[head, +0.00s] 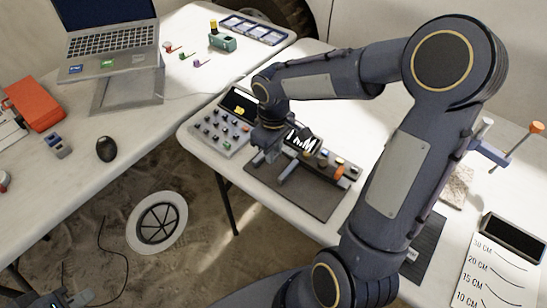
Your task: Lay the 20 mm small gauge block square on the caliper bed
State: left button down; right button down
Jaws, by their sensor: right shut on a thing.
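My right gripper (268,153) points down over the left part of the dark mat (300,193) on the middle table. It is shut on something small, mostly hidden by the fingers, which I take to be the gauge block. Silver metal bars (290,170) of what looks like the caliper bed lie beside and under the fingers. A black display marked MM (303,141) stands just behind. I cannot tell whether the held piece touches the bed. My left gripper (62,299) shows only partly at the bottom left corner; its jaws are not clear.
A grey panel with several knobs (217,131) sits left of my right gripper. Small coloured knobs (338,170) stand at the mat's right. My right arm covers much of the table. A laptop (108,40), black mouse (106,149) and red case (36,102) lie on the left table.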

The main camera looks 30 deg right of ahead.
jog(key=shift+f, duration=1.55)
jog(key=shift+f+b, duration=0.1)
jog(key=shift+b, duration=0.2)
jog(key=shift+f, duration=0.15)
jog(key=c, duration=1.3)
grip_release()
jog(key=shift+o, duration=0.2)
